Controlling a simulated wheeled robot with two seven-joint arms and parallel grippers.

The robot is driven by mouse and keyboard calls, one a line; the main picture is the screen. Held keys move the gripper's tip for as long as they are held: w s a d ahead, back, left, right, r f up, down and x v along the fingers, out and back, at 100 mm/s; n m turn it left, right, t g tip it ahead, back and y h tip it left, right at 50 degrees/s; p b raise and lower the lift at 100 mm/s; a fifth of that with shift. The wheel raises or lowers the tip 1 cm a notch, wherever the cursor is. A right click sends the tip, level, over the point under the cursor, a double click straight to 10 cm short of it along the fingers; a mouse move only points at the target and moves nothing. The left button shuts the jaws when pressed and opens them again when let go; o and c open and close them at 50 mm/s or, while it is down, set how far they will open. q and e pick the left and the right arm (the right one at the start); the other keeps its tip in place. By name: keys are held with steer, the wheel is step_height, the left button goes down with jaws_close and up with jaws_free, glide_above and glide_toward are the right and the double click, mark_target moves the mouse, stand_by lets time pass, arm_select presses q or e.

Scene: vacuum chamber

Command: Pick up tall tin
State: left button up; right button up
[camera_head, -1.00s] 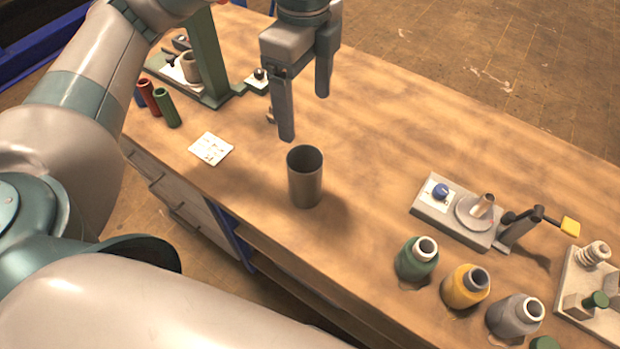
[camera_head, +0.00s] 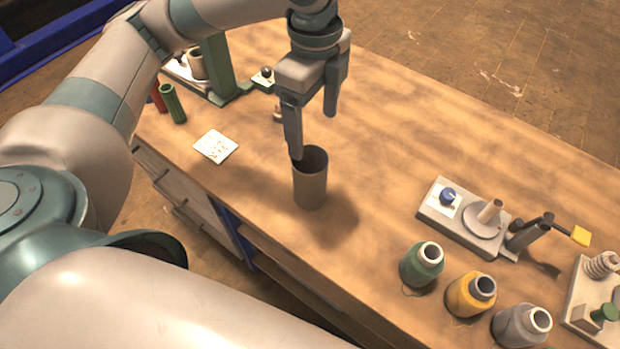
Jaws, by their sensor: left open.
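The tall tin (camera_head: 311,184) is a grey, open-topped metal cylinder. It stands upright on the wooden workbench near its front edge. My left gripper (camera_head: 312,136) points down just above and behind the tin. It is open, with nothing between its fingers. The near finger's tip overlaps the tin's rim in the picture, and I cannot tell whether it touches. The far finger is higher in the picture, to the right. My right gripper is not in view.
A white card (camera_head: 215,147) lies left of the tin. Green (camera_head: 173,103) and red tubes stand farther left beside a green stand (camera_head: 217,68).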

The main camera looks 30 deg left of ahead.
arm_select(q)
glide_toward(310, 163)
steer(key=s+d, duration=0.1)
steer(key=s+d+p, duration=0.1)
steer(key=s, duration=0.1)
steer(key=shift+s+d+f, duration=0.15)
steer(key=shift+d+f, duration=0.1)
steer(key=shift+f, duration=0.1)
steer(key=shift+a+f+p, duration=0.25)
steer(key=shift+f+p, duration=0.05)
steer(key=shift+f, duration=0.65)
steer(key=shift+a+f+p, duration=0.25)
steer(key=shift+f+p, duration=0.05)
steer(key=shift+f, duration=0.65)
steer(key=shift+w+f, duration=0.2)
steer(key=shift+f, duration=0.5)
steer(key=shift+c, duration=0.6)
steer(key=c, duration=1.4)
steer(key=shift+r, duration=0.2)
